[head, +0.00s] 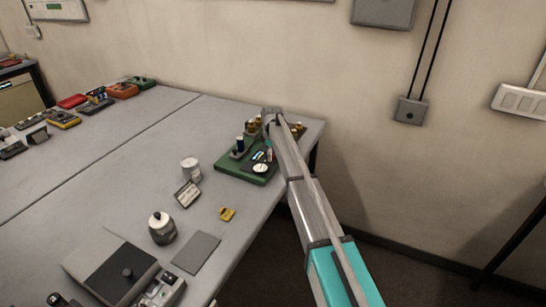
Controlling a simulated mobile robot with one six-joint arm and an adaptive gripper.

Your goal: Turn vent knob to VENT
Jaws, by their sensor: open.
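A green base board (228,175) stands near the table's right edge. It carries a blue-topped upright part (239,143), a round dial with a pale face (260,168), small blue and red parts and brass-coloured fittings (253,125) at the back. I cannot pick out the vent knob or read any VENT mark at this size. My arm reaches in from the lower right and covers the board's right side. My gripper (269,119) is at the arm's far end, over the back of the board. It is open, but its fingers are mostly hidden, and contact cannot be told.
A white cup (191,170), a small tilted card (187,194), a yellow item (227,214), a grey jar with a dark knob (162,228) and a flat grey pad (196,253) stand left and in front. Coloured devices (123,90) line the back left. The table's middle-left is clear.

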